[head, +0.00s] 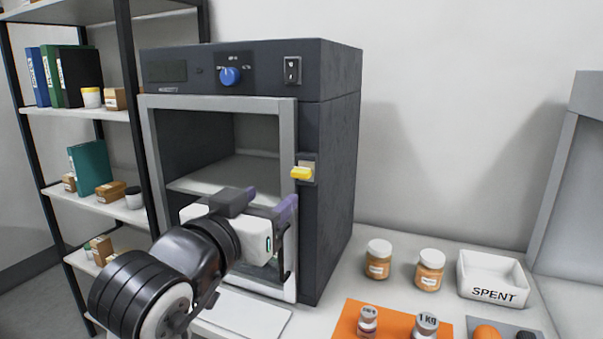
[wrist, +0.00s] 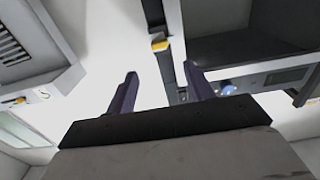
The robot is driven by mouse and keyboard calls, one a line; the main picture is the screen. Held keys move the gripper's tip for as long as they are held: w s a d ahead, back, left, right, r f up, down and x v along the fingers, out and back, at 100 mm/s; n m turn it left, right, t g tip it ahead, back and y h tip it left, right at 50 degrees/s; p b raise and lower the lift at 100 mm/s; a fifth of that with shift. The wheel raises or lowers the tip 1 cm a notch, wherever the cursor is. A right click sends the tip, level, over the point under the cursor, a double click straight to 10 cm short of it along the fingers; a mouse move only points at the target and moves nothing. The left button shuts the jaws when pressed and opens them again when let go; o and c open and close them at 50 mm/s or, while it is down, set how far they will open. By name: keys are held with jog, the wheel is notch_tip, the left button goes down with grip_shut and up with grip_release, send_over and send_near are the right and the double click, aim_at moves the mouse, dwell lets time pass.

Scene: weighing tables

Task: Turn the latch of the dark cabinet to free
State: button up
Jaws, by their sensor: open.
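The dark cabinet (head: 331,140) stands on the table, its grey-framed door (head: 147,150) across the front with a see-through pane. The yellow latch (head: 301,173) sits at the door's right edge, on a small pale plate, its handle lying about level. My gripper (head: 266,203) is in front of the door, below and left of the latch, with nothing between its purple fingers. In the wrist view the latch (wrist: 160,45) shows beyond the gap between the open fingertips (wrist: 160,70), apart from them. My arm hides the door's lower left part.
A blue knob (head: 229,76) and a switch (head: 292,70) are on the cabinet's top panel. A dark door handle (head: 286,262) is low on the right. Jars (head: 378,259), an orange mat (head: 352,309) with weights and a SPENT tray (head: 492,294) stand right. Shelves (head: 75,115) stand left.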

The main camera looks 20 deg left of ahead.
aim_at(299, 175)
jog(key=w+p, duration=0.1)
jog(key=w, duration=0.5)
jog(key=w+p, duration=0.1)
jog(key=w, duration=0.4)
jog(key=shift+w+d, duration=0.2)
jog(key=shift+w, duration=0.15)
jog(key=shift+c, duration=0.2)
jog(key=c, duration=0.9)
